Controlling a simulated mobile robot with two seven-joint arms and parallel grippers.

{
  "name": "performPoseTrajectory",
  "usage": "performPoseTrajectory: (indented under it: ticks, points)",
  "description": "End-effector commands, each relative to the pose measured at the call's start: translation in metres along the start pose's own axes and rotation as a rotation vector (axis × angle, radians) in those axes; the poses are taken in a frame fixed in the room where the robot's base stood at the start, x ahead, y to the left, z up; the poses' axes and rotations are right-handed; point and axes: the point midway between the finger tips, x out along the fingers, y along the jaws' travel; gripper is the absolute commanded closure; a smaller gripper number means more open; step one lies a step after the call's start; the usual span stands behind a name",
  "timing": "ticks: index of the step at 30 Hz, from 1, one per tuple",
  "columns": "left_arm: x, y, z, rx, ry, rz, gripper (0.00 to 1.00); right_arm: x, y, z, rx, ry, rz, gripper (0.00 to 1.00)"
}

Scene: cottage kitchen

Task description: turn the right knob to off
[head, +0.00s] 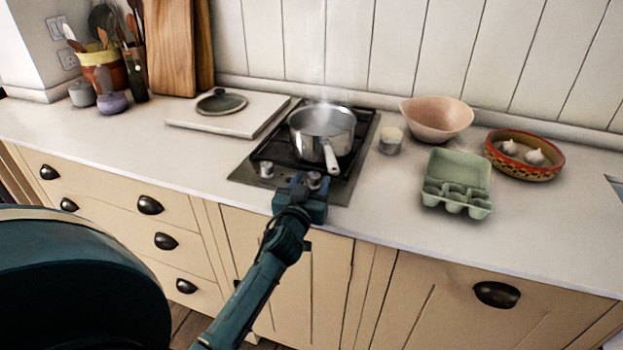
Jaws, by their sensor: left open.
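The right knob (314,179) is a small metal knob on the front strip of the dark hob (243,174). My left gripper (309,182) is open and reaches the hob's front edge from below. Its fingertips are at the right knob, seemingly on either side of it; I cannot tell whether they touch it. The gripper hides part of the knob, and its pointer is not readable. The left knob (266,169) stands clear to the left. My right gripper is out of view.
A steaming steel saucepan (322,131) sits on the hob, its handle pointing forward close behind the gripper. A small jar (390,142), a green egg carton (459,170) and a pink bowl (437,117) stand to the right. Counter left of the hob is clear in front.

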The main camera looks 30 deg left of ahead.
Motion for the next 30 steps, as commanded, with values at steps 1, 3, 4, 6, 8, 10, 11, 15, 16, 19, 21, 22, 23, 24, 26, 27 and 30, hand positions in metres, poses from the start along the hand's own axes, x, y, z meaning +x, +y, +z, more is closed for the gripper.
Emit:
performPoseTrajectory:
  ticks: [1, 3, 4, 6, 8, 10, 11, 15, 16, 19, 21, 22, 23, 24, 26, 27, 30]
  points:
    - [0.0051, -0.0001, -0.0008, 0.001, 0.001, 0.000, 0.50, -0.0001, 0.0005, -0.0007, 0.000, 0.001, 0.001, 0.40]
    - [0.0091, -0.0001, -0.0003, 0.000, 0.000, 0.000, 0.50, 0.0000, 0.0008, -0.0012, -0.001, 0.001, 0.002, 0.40]
    - [0.0103, -0.0001, -0.0003, 0.000, 0.000, 0.000, 0.50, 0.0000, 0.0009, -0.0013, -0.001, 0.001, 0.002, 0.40]
    - [0.0118, -0.0001, -0.0004, 0.000, 0.001, 0.000, 0.50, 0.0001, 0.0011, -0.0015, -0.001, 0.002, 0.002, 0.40]
    - [0.0121, -0.0001, -0.0003, 0.000, 0.000, 0.000, 0.50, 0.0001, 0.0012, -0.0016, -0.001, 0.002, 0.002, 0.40]
    - [0.0120, -0.0002, -0.0001, -0.001, 0.000, 0.000, 0.50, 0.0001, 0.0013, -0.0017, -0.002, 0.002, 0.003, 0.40]
    - [0.0119, -0.0002, -0.0001, -0.001, 0.000, 0.000, 0.50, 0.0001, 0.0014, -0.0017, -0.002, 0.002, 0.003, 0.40]
    - [0.0117, -0.0002, 0.0000, -0.001, 0.000, 0.000, 0.55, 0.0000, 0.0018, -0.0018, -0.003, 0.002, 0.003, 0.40]
    - [0.0117, -0.0002, 0.0000, -0.001, 0.000, 0.000, 0.58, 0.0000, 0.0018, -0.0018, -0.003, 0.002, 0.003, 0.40]
    - [0.0116, -0.0003, 0.0000, -0.001, 0.000, 0.000, 0.66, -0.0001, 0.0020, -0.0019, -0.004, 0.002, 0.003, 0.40]
    - [0.0116, -0.0003, 0.0001, -0.001, 0.000, 0.000, 0.72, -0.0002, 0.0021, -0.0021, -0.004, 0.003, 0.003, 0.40]
    - [0.0115, -0.0002, 0.0001, -0.001, 0.000, 0.000, 0.74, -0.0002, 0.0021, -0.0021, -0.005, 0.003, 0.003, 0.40]
    - [0.0115, -0.0002, 0.0001, -0.001, 0.000, 0.000, 0.77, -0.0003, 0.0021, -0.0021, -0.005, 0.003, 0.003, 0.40]
    - [0.0115, -0.0002, 0.0001, -0.001, 0.000, 0.000, 0.80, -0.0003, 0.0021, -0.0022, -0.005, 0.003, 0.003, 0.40]
    - [0.0115, -0.0002, 0.0001, -0.001, 0.000, 0.000, 0.85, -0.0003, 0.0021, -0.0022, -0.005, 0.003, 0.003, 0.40]
    - [0.0115, -0.0002, 0.0001, -0.001, 0.000, 0.000, 0.88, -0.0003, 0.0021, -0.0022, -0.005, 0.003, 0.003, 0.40]
    - [0.0114, -0.0001, 0.0002, -0.001, -0.001, 0.000, 0.94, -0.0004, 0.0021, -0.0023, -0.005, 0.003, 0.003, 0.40]
